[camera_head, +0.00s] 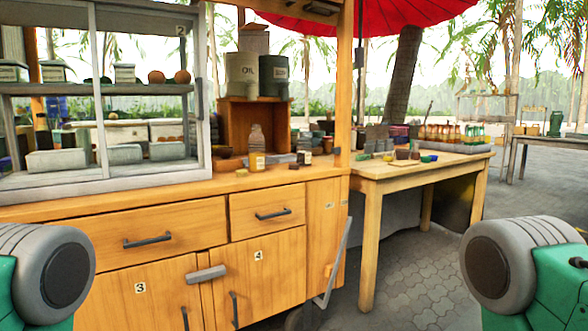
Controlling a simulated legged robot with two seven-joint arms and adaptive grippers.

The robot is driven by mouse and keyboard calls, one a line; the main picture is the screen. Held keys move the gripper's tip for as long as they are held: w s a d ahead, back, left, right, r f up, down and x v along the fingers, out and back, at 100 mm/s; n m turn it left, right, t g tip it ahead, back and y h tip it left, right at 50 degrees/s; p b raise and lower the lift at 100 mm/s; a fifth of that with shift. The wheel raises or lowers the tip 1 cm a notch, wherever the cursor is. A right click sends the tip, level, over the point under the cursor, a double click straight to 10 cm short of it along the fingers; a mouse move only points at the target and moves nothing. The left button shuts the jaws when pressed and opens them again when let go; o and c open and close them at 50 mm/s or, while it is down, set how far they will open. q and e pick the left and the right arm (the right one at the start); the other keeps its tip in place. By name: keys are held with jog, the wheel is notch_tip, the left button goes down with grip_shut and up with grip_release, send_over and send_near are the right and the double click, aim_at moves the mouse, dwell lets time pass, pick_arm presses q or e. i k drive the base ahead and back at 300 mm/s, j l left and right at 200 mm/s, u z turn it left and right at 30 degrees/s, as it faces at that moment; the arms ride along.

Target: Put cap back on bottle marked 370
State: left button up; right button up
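A clear glass bottle (256,146) with a yellow label stands upright on the wooden cart's counter. A smaller dark bottle (305,148) with a pale label stands to its right. The labels are too small to read, so I cannot tell which is marked 370. A small yellow piece (241,173) lies on the counter in front of the clear bottle, and a small dark piece (293,166) lies to its right. Either may be a cap; I cannot tell. Only grey and green parts of my arms show at the lower corners; neither gripper is in view.
The cart (160,240) has drawers and numbered doors. A glass-fronted cabinet (100,110) stands on its left. An open wooden box (254,125) carries large canisters. A wooden table (420,172) with many small items adjoins at right. Paved floor (410,275) lies open before the table.

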aim_at(304, 138)
jog(key=i+u, duration=0.2)
jog(key=i, duration=0.25)
jog(key=i+l+u, duration=0.25)
jog(key=i, duration=0.25)
jog(key=i+l+u, duration=0.2)
jog(key=i, duration=0.25)
jog(key=i+l+u, duration=0.2)
jog(key=i, duration=0.25)
